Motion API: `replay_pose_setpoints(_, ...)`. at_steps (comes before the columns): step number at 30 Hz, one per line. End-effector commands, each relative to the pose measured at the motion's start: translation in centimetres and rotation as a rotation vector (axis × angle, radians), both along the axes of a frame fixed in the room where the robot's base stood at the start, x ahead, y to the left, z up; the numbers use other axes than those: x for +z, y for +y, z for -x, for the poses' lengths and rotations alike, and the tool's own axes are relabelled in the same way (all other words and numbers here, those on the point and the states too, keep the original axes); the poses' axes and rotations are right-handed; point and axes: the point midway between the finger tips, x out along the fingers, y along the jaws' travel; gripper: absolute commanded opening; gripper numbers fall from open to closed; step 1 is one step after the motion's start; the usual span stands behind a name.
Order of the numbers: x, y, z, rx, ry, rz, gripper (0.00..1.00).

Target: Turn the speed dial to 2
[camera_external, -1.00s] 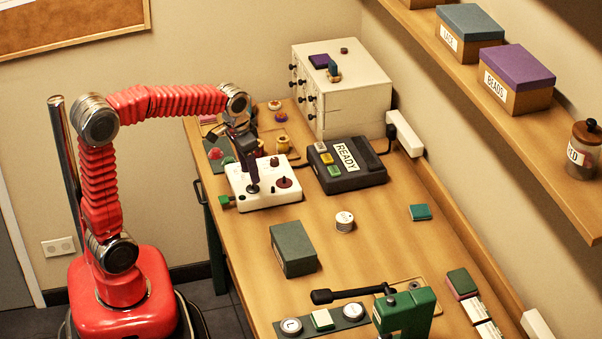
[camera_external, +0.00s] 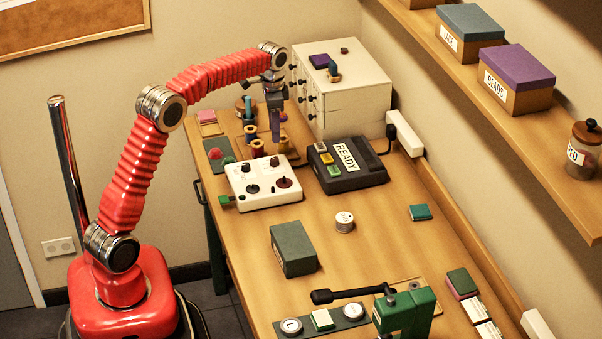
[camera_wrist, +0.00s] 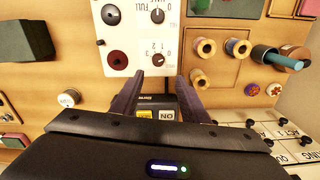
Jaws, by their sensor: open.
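The white control box (camera_external: 262,196) stands on the table and also shows at the top of the wrist view (camera_wrist: 136,35). A small dark dial (camera_wrist: 158,60) near its edge has numbers around it, including 1 and 2. I take this as the speed dial; its exact setting is too small to read. Another small dial (camera_wrist: 158,16) is marked FULL. My gripper (camera_external: 275,138) points down over the back right of the box. In the wrist view my gripper's two fingers (camera_wrist: 160,80) are apart and empty, just short of the numbered dial.
A black device (camera_external: 345,175) labelled READY stands right of the box. Spools (camera_external: 257,148) stand behind the box, and a white drawer cabinet (camera_external: 350,95) is at the back right. A dark green block (camera_external: 293,250) lies in front.

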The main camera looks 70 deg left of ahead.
Motion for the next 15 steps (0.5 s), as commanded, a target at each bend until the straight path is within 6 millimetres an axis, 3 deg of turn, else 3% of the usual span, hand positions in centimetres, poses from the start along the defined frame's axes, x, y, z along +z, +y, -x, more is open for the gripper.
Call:
replay_pose_setpoints(6,3.6,0.2,-0.5,-0.146,-0.006,-0.009,0.41)
replay_pose_setpoints(15,3.6,-0.3,0.3,-0.245,0.023,0.010,0.41)
